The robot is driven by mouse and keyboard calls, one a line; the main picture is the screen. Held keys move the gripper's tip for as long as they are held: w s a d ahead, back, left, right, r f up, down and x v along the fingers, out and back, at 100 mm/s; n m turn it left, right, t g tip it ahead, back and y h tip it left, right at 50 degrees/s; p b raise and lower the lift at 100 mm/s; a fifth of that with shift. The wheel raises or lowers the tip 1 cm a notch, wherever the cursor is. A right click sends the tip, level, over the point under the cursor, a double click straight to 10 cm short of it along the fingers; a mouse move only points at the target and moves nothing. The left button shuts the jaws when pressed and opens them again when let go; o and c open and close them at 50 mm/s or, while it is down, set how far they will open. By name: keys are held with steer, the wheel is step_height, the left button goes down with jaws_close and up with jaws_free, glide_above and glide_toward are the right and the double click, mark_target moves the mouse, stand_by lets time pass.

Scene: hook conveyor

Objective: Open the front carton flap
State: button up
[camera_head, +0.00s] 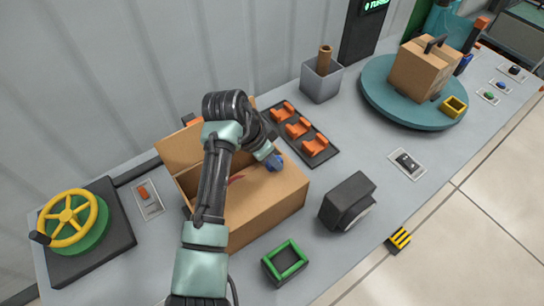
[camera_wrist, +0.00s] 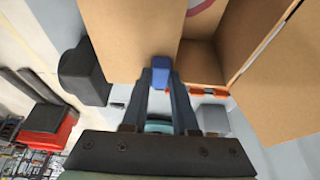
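The open-topped cardboard carton (camera_head: 275,212) stands on the bench in the head view. One flap (camera_head: 183,148) stands raised at its far left side. The front flap (camera_wrist: 130,30) lies as a broad brown panel beside the opening in the wrist view; in the head view, my arm hides part of the carton. A blue tab (camera_wrist: 160,68) sits at the panel's edge, and it also shows in the head view (camera_head: 275,162). My gripper (camera_wrist: 160,80) has its two fingertips against both sides of the blue tab, with no clear gap visible.
A black box-shaped device (camera_head: 347,200) and a green frame (camera_head: 285,263) stand close to the carton's right and front. A tray of orange parts (camera_head: 300,130) lies behind it. A yellow handwheel (camera_head: 72,220) is at left, a teal turntable (camera_head: 385,95) at right.

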jaws_close()
stand_by(1.0)
